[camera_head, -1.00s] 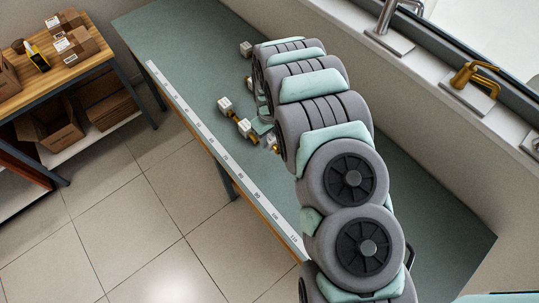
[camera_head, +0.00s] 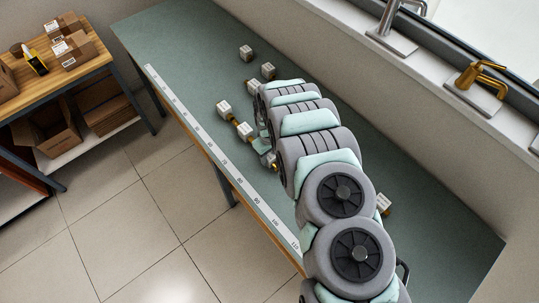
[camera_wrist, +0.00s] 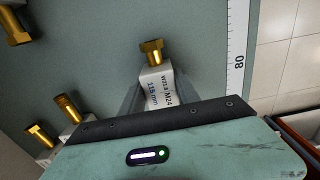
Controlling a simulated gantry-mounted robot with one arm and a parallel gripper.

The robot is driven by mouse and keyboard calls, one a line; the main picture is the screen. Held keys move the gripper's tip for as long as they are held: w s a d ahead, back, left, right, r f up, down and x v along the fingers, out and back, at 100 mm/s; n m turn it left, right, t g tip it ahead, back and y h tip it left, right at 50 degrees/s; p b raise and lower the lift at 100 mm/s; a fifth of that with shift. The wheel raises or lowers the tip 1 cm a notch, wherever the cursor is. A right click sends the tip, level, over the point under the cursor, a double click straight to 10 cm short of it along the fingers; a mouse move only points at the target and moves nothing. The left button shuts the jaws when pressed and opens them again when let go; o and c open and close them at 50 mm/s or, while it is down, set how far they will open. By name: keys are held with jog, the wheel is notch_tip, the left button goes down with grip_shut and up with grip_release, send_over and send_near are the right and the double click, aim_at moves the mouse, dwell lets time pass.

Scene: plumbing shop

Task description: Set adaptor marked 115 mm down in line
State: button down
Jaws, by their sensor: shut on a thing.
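The adaptor marked 115 mm (camera_wrist: 158,88) is a pale block with dark lettering and a brass fitting at its end. My gripper (camera_wrist: 152,96) is shut on it in the wrist view, a finger on either side. In the head view my gripper (camera_head: 263,147) is low over the green bench, close to the nearer end of a short row. That row holds two adaptors with white blocks, one (camera_head: 224,108) and one (camera_head: 244,130), beside the white ruler strip (camera_head: 215,148). I cannot tell whether the held adaptor touches the bench.
Other adaptors stand behind the arm, at the back (camera_head: 246,53), beside it (camera_head: 268,70) and at right (camera_head: 384,203). Brass-ended adaptors (camera_wrist: 66,107) lie left in the wrist view. A window wall with taps (camera_head: 480,75) borders the bench. The far bench end is clear.

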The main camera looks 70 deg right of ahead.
aim_at(270, 154)
jog(key=shift+f, duration=0.2)
jog(key=c, duration=0.9)
grip_release()
jog(key=shift+r, duration=0.1)
jog(key=shift+r, duration=0.8)
notch_tip(270, 154, up, 11)
jog(key=p, duration=0.5)
jog(key=shift+f, duration=0.1)
